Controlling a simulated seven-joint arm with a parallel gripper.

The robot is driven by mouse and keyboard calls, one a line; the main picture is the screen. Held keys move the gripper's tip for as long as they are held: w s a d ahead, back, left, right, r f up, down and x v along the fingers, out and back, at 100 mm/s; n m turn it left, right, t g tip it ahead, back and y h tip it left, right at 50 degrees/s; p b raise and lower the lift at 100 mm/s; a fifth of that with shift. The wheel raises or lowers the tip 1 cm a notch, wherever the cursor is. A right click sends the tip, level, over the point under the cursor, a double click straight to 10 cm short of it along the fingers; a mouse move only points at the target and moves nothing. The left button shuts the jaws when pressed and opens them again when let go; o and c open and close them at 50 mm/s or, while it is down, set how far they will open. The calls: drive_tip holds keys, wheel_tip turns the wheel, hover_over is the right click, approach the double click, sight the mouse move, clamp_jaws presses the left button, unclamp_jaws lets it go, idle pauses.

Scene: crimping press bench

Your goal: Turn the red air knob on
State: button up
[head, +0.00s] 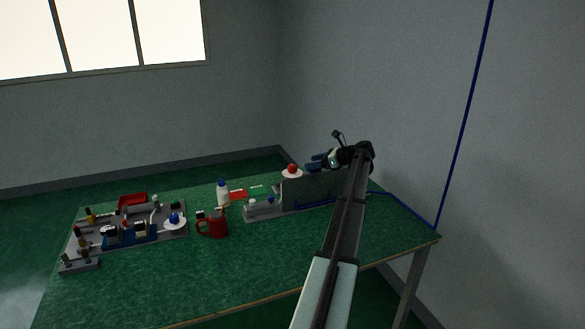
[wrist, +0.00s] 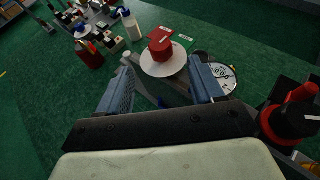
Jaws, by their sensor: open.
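A red knob (head: 292,168) on a white round disc (head: 292,175) stands at the end of a grey upright panel (head: 310,190) in the head view. In the wrist view the red knob (wrist: 160,47) is ahead of my fingers, with its white disc (wrist: 165,66) below it. My gripper (head: 313,163) is beside the knob, to its right in the head view. In the wrist view my gripper (wrist: 162,72) is open, its two blue-grey fingers apart and nothing held. The knob appears just beyond the fingertips. Whether they touch the disc is unclear.
A red mug (head: 217,224), a white bottle (head: 222,193) and a loaded grey tray (head: 180,237) are on the green table. The table's front is clear.

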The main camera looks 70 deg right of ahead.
sight(294, 166)
drive_tip(key=x, duration=1)
drive_tip(key=shift+w+f, duration=0.15)
drive_tip(key=shift+w, duration=0.05)
drive_tip(key=c, duration=1)
drive_tip(key=shift+d+n+y, duration=0.2)
drive_tip(key=shift+n+y, duration=0.5)
drive_tip(key=shift+y, duration=0.1)
drive_tip(key=shift+a+n+g+y, duration=0.1)
drive_tip(key=shift+n+g+y, duration=0.2)
drive_tip(key=shift+n+y, duration=0.45)
drive_tip(key=shift+y, duration=0.25)
drive_tip(key=shift+a, duration=0.1)
drive_tip(key=o, duration=1)
